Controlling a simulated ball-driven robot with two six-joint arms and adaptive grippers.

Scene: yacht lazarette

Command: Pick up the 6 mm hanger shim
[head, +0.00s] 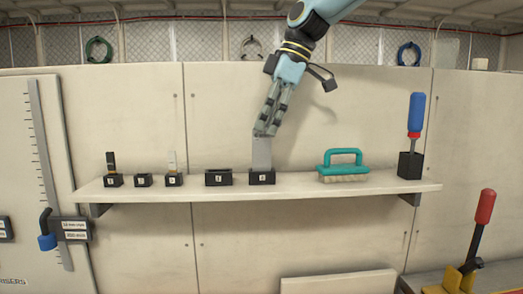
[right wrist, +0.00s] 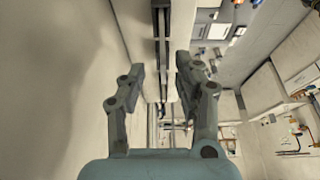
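A flat grey shim plate (head: 262,153) stands upright in a black holder block (head: 262,178) on the shelf. The label on the block is small and looks like a 6. My right gripper (head: 264,132) comes down from above at the plate's top edge, and its fingers overlap the top of the plate in the head view. In the right wrist view the right gripper (right wrist: 160,74) is open, with a clear gap between its fingertips. Dark and pale strips run between them; I cannot tell which is the plate. My left gripper is out of view.
The pale shelf (head: 318,190) carries two holders with thin shims, at left (head: 112,180) and farther right (head: 173,180), and two empty-looking blocks (head: 143,180) (head: 218,178). A teal brush (head: 343,165) and a blue-handled tool (head: 416,115) stand to the right. The wall is close behind.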

